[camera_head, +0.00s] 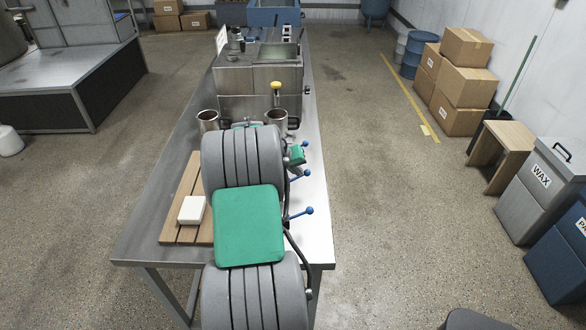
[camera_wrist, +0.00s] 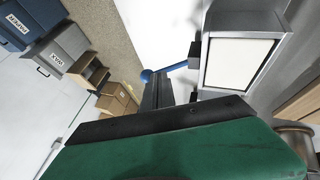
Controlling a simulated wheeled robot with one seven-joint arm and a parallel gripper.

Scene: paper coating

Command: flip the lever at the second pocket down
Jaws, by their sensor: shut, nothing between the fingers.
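Blue ball-ended levers stick out to the right of the table in the head view: a far one (camera_head: 305,143), a middle one (camera_head: 306,174) and a near one (camera_head: 309,211). The pockets they belong to are mostly hidden behind my arm. In the wrist view, one blue lever (camera_wrist: 147,75) runs behind the tips of my gripper (camera_wrist: 158,80), its ball just left of them. I cannot tell whether they touch. My gripper is shut and empty. A metal-framed pocket (camera_wrist: 210,65) with a white face (camera_wrist: 238,65) lies right of the fingers.
A wooden slatted board (camera_head: 170,220) with a white block (camera_head: 192,210) lies left of my arm. Two metal cups (camera_head: 208,120) and a steel machine (camera_head: 255,80) stand farther back.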

